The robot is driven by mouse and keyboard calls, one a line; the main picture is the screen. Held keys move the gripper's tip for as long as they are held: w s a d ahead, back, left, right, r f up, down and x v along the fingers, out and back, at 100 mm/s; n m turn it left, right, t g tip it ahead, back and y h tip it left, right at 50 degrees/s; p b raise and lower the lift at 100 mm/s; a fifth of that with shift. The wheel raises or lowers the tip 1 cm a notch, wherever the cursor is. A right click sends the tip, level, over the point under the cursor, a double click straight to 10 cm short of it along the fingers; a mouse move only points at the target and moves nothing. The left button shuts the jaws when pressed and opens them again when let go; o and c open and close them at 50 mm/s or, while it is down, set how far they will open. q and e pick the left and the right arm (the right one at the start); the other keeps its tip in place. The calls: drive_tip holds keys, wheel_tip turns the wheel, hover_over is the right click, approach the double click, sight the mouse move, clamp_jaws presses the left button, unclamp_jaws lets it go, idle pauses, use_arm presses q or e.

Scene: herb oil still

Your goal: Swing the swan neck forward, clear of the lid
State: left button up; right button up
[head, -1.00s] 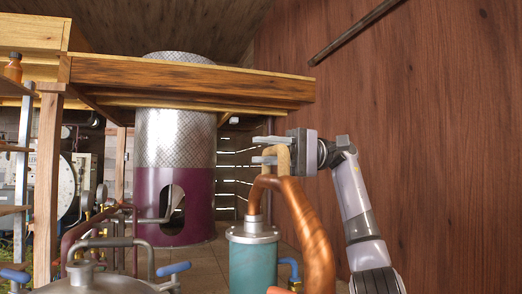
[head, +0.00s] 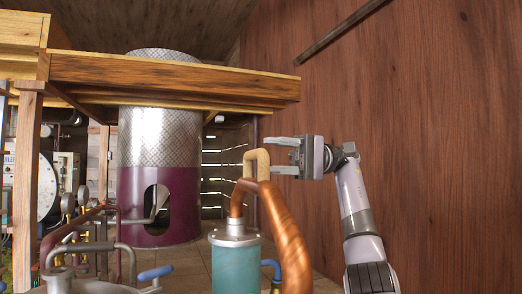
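The copper swan neck (head: 279,226) rises from the top of the teal vessel (head: 236,265), bends over and comes down toward me, leaving the bottom edge. Its lower end is out of view. A tan loop handle (head: 250,158) stands on its bend. A grey metal lid (head: 95,288) shows partly at the bottom left. My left gripper is not in view.
A wooden platform (head: 170,80) surrounds the tall silver and maroon column (head: 160,145) behind. Pipes and gauges (head: 68,203) crowd the left. A plank wall (head: 430,120) stands at the right, with open space between it and my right arm.

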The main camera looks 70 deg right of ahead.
drive_tip(key=shift+p+v, duration=0.35)
drive_tip(key=shift+v, duration=0.9)
